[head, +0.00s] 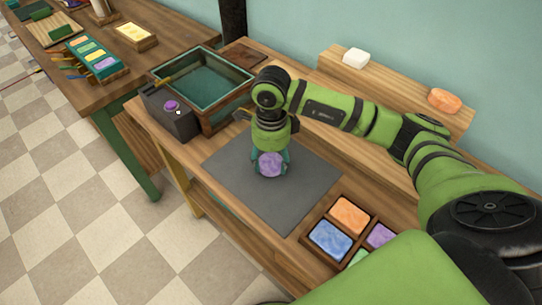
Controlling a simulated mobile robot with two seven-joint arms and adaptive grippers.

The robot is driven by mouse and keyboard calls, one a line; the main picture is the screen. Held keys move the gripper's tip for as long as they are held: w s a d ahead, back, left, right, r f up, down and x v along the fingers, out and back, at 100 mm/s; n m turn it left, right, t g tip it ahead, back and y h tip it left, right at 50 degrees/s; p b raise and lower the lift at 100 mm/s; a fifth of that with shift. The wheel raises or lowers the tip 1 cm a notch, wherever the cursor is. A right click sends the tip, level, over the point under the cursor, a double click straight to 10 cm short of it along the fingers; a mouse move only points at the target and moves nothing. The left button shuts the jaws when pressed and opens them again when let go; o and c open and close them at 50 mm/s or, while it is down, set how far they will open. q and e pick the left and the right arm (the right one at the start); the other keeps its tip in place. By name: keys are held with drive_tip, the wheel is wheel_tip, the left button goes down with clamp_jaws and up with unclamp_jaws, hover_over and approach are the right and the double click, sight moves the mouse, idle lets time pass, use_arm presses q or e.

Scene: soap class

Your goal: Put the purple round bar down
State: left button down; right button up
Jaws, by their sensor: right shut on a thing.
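The purple round bar (270,165) is a marbled purple disc at the middle of the head view. My right gripper (271,160) points down over the grey mat (228,178) and is shut on the bar, with teal fingers on either side of it. The bar is at or just above the mat; I cannot tell whether it touches. My left gripper is not in view.
A wooden tray (325,262) with coloured soap bars sits at the mat's near right. A shelf (395,90) at the back holds white (355,58) and orange (444,100) bars.

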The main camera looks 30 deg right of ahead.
drive_tip(key=shift+f, duration=0.25)
drive_tip(key=shift+f, duration=0.1)
drive_tip(key=shift+f, duration=0.15)
drive_tip(key=o, duration=1.2)
